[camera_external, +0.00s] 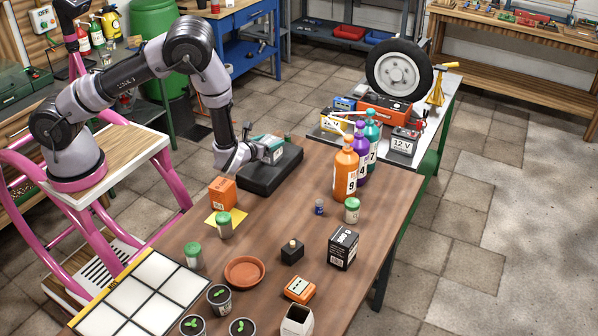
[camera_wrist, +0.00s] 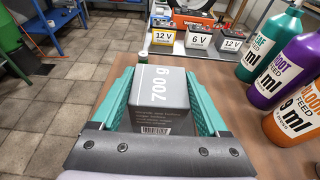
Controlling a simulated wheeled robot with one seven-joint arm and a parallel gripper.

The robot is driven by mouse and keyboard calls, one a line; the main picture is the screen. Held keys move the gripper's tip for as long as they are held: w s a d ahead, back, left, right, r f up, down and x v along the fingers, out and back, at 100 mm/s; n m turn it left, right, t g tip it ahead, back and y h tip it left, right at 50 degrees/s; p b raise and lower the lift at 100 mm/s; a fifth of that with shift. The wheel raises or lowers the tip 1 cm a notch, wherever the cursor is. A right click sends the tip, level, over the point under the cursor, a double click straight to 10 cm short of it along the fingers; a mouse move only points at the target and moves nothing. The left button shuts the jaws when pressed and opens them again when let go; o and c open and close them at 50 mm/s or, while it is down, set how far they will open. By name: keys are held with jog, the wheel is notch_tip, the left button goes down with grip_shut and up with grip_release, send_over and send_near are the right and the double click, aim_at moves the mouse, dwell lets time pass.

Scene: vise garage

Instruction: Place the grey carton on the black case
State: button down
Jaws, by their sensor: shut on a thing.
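My gripper (camera_external: 266,148) has teal fingers, and in the wrist view they are shut on the grey carton (camera_wrist: 162,88). The carton is marked "700 g" and has a barcode on its near face. The black case (camera_external: 262,182) is a flat, dark block lying on the far left part of the brown table in the external view. My gripper and the carton are over the case's top there, and I cannot tell whether the carton touches it. I cannot make out the case in the wrist view.
An orange bottle (camera_external: 346,170), a purple bottle and a teal bottle stand right of the case. An orange box (camera_external: 222,193) and a green-lidded jar (camera_external: 224,225) are nearer. Car batteries (camera_external: 404,142) stand on the bench behind. The table between the case and bottles is clear.

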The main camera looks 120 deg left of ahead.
grip_release()
jog(key=shift+f, duration=0.1)
jog(key=shift+r, duration=0.2)
jog(key=v, duration=1.2)
jog(key=s+d+r+n+g+h, duration=0.1)
jog(key=d+r+n, duration=0.3)
jog(key=r, duration=0.5)
jog(key=s+d+r+n+g+h, duration=0.15)
jog(key=d+r+n, duration=0.25)
jog(key=r, duration=0.5)
jog(key=s+d+r+n+t+h, duration=0.2)
jog(key=d+r+t+h, duration=0.1)
jog(key=d+r, duration=0.3)
jog(key=s+d+r+n+t+h, duration=0.2)
jog(key=d+r, duration=0.3)
jog(key=d, duration=0.6)
jog(key=s+d+r+n+t+h, duration=0.1)
jog(key=s+d+r+t+h, duration=0.2)
jog(key=d, duration=0.6)
notch_tip(320, 180, up, 4)
jog(key=shift+s+d+f+n+t+h, duration=0.15)
jog(key=shift+s+n+t+h, duration=0.2)
jog(key=shift+t+h, duration=0.6)
